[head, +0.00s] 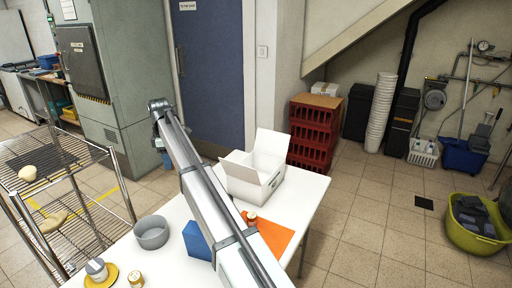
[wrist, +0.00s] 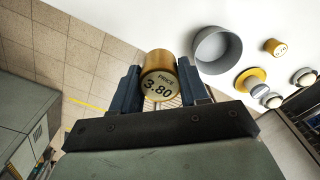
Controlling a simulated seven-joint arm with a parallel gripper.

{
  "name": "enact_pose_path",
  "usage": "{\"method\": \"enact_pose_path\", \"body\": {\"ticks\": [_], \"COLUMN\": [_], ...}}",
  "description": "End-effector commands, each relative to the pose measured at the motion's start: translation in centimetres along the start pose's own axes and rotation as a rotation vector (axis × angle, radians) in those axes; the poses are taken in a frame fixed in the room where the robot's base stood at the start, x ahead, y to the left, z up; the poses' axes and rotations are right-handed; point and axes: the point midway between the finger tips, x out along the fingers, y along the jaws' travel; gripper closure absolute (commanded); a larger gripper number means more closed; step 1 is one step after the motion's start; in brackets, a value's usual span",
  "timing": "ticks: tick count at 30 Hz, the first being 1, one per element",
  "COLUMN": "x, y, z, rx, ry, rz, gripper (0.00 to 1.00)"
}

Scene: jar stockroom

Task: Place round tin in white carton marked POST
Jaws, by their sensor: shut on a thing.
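My gripper (wrist: 161,88) is shut on a round tin (wrist: 158,75) with a gold side and a grey-white face reading "PRICE 3.80". The held tin is clear only in the wrist view, beyond the table's edge with floor behind it. In the head view my arm crosses the table and I cannot make out the tin. The white carton (head: 257,178) stands on the table right of my arm with its flaps open. A small dark mark shows on its side, too small to read. Its inside is mostly hidden.
A grey bowl (head: 151,232), a blue box (head: 197,241), an orange mat (head: 272,236) with a small jar (head: 251,216), a yellow saucer (head: 101,279) with a jar, and another small jar (head: 135,279) are on the white table. A wire rack (head: 58,180) stands left.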

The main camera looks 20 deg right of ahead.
Motion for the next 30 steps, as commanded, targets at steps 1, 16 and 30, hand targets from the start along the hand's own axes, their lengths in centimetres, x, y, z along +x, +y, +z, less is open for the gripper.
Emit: {"method": "enact_pose_path", "body": {"ticks": [1,16,30], "x": [-1.4,-5.8,-5.8], "y": [0.2,2.4,7.8], "z": [-0.1,5.0,21.8], "rx": [0.000,-0.007,-0.044], "ry": [0.001,0.000,0.000], "rz": [0.003,0.000,0.000], "gripper": [0.86,0.86,0.86]}}
